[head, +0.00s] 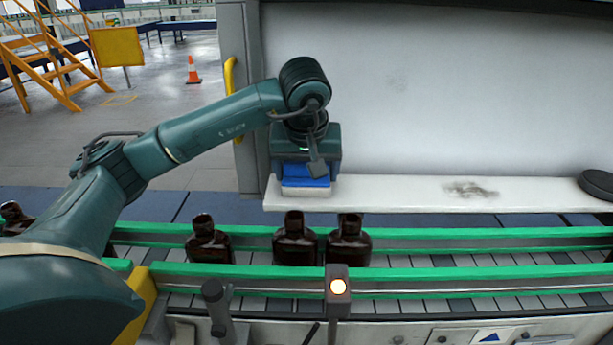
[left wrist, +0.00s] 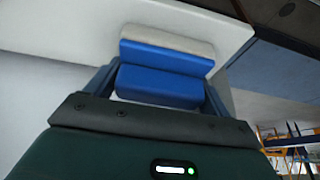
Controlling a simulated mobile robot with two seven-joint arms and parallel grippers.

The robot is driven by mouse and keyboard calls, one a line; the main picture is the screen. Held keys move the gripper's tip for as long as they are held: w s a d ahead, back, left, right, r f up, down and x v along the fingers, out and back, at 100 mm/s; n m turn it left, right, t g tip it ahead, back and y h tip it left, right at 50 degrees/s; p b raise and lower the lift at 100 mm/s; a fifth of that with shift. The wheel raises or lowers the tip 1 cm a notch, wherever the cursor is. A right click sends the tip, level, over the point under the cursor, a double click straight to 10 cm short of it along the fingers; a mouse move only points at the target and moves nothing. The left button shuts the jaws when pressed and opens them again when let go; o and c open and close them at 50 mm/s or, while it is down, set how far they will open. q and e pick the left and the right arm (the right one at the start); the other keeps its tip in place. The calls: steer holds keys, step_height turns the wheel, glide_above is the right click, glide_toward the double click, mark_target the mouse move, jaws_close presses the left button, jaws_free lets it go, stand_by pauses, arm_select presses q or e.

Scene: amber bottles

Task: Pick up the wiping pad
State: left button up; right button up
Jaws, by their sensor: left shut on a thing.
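The wiping pad (head: 306,182) is a blue block with a pale layer along its lower edge. It is at the left end of the white shelf (head: 400,190) in the head view. My left gripper (head: 306,172) points down over it and is shut on its blue part. In the left wrist view the pad (left wrist: 165,65) sits between the two fingers (left wrist: 158,90), with the white shelf surface beyond it. I cannot tell whether the pad still touches the shelf. My right gripper is not in view.
Dark amber bottles (head: 295,240) stand on the conveyor between green rails (head: 450,272) in front of the shelf. A dark smudge (head: 470,189) marks the shelf. A round black object (head: 597,183) sits at its right end. A lit post (head: 338,287) stands at the front.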

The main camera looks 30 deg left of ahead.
arm_select(q)
steer(key=c, duration=0.4)
steer(key=shift+r+p, duration=0.35)
steer(key=shift+r, duration=0.1)
step_height(320, 180, up, 3)
steer(key=shift+r+p, duration=0.1)
steer(key=shift+p, duration=1.05)
steer(key=shift+s+a+f+b, duration=0.35)
steer(key=shift+b, duration=0.1)
steer(key=s+a, duration=0.1)
steer(key=s+a+b, duration=0.1)
steer(key=s, duration=0.1)
steer(key=shift+s+a+f, duration=0.15)
steer(key=shift+a, duration=0.15)
steer(key=s+a+b, duration=0.5)
steer(key=s+a, duration=0.2)
steer(key=s, duration=0.3)
steer(key=shift+a+r, duration=0.2)
steer(key=shift+a, duration=0.2)
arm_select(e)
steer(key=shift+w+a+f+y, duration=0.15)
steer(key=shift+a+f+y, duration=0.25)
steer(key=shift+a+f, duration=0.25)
